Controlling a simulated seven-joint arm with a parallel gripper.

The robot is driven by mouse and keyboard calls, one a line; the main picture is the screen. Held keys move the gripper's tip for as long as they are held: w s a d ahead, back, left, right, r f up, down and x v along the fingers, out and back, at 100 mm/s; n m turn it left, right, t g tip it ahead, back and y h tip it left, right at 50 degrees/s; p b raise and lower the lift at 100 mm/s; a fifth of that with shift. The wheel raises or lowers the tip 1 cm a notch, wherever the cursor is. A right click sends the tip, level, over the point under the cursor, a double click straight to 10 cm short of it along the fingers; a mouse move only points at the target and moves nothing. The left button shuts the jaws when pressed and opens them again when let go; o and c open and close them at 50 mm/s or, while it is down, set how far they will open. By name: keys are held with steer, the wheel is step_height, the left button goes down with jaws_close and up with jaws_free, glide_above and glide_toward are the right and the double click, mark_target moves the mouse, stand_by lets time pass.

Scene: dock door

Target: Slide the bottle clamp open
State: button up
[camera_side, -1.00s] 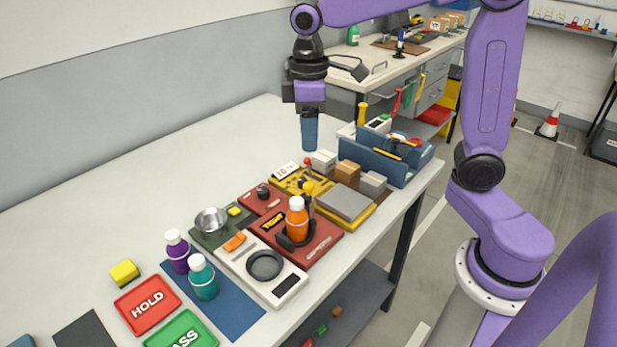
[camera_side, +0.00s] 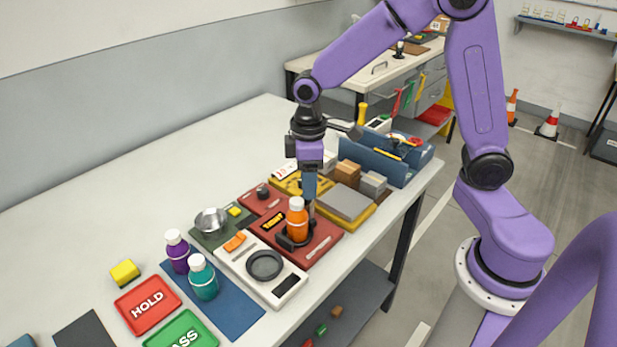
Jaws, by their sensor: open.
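An orange bottle with a white cap (camera_side: 297,222) stands upright on a dark red base plate (camera_side: 325,240). A black clamp (camera_side: 286,241) sits around the bottle's lower part. My gripper (camera_side: 309,190) points down just behind the bottle, close to its cap and over the rear of the red plate. Its fingers overlap in this view, and their tips are near the back of the clamp. I cannot tell whether they touch it. Nothing shows held in the gripper. The rear of the clamp is partly hidden by the bottle and the fingers.
A white scale with a round black pan (camera_side: 264,265) lies in front, left of the red plate. A purple bottle (camera_side: 177,252) and a teal bottle (camera_side: 202,278) stand on a blue mat (camera_side: 235,312). A yellow fixture with a grey block (camera_side: 346,202) and a blue bin (camera_side: 385,167) lie behind.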

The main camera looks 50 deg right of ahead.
jaws_close()
steer(key=shift+d, duration=1.55)
jaws_free()
step_height(320, 180, up, 18)
steer(key=shift+f, duration=0.2)
steer(key=shift+f, duration=0.1)
steer(key=s+f+n, duration=0.1)
steer(key=s+f, duration=0.3)
steer(key=s, duration=0.3)
steer(key=s+a+f+n, duration=0.1)
steer(key=s+f, duration=0.3)
steer(key=s, duration=0.4)
steer(key=s+f+n, duration=0.1)
steer(key=s+f, duration=0.4)
steer(key=s, duration=0.2)
steer(key=shift+s+a+n, duration=0.2)
steer(key=shift+s+n, duration=0.1)
steer(key=shift+s, duration=0.05)
